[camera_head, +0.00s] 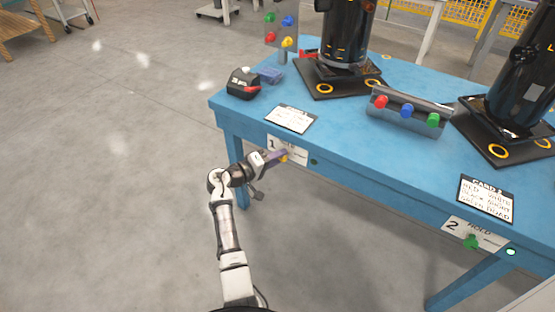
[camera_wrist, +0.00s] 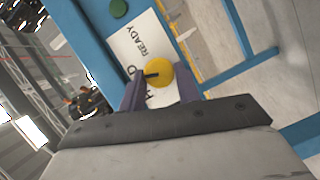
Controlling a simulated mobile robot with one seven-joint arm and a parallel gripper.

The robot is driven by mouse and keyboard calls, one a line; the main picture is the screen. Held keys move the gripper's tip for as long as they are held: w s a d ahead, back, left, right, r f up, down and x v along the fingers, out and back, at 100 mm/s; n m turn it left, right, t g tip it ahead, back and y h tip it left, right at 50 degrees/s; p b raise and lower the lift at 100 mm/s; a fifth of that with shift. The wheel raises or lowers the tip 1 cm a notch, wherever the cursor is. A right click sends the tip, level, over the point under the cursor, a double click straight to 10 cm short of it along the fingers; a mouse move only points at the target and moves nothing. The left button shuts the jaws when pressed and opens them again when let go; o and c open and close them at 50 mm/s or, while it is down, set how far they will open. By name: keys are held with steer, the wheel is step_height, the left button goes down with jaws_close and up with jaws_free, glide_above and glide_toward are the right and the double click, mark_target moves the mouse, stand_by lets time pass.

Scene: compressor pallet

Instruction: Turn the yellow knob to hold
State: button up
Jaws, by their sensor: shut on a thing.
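My gripper (camera_wrist: 160,88) is shut on the knob, with one purple finger on each side. A dark pointer mark on the knob points left in the wrist view, towards a word partly covered by the left finger; only letters like "H" and "D" show. The word "READY" is clear above the knob. In the head view, my gripper (camera_head: 278,157) hides most of the yellow knob (camera_head: 284,158).
A second plate (camera_head: 489,239) marked "2" has a green knob (camera_head: 471,241). A dark green round button (camera_wrist: 118,8) is beside the first plate. The blue table (camera_head: 340,135) bears cards, a battery (camera_head: 243,84), a valve block (camera_head: 408,113) and black compressors (camera_head: 345,35).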

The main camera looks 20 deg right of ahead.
steer(key=shift+f+n+h+b, duration=0.1)
steer(key=shift+n+h+b, duration=0.2)
steer(key=shift+n, duration=0.4)
steer(key=shift+f+n+h+b, duration=0.1)
steer(key=shift+n+h, duration=0.3)
steer(key=shift+n, duration=0.3)
steer(key=o, duration=0.9)
steer(key=shift+o, duration=0.2)
steer(key=shift+a, duration=0.1)
steer(key=b+v, duration=0.1)
steer(key=v, duration=1.2)
steer(key=shift+a, duration=0.35)
steer(key=shift+s+f, duration=0.1)
